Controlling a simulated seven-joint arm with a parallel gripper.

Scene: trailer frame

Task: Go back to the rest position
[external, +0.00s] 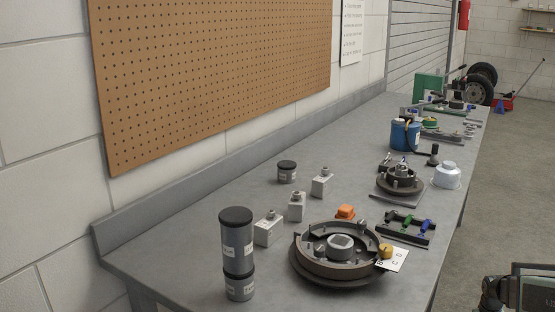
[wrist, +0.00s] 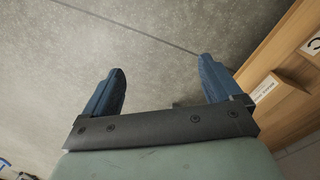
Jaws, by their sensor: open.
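My gripper (wrist: 162,66) shows in the wrist view with its two blue fingers spread wide apart. Nothing is between the fingers, and behind them is bare grey concrete floor (wrist: 150,30). In the external view, a dark piece of equipment is cut off at the bottom right corner; I cannot tell whether it is part of my arm. My gripper does not show clearly there, and it touches nothing on the bench.
A grey workbench (external: 190,220) holds a large brake drum assembly (external: 322,290), stacked dark canisters (external: 238,245), small grey blocks (external: 268,229), a blue container (external: 405,136) and a white jar (external: 447,176). A wooden shelf unit (wrist: 275,70) stands close right of the gripper.

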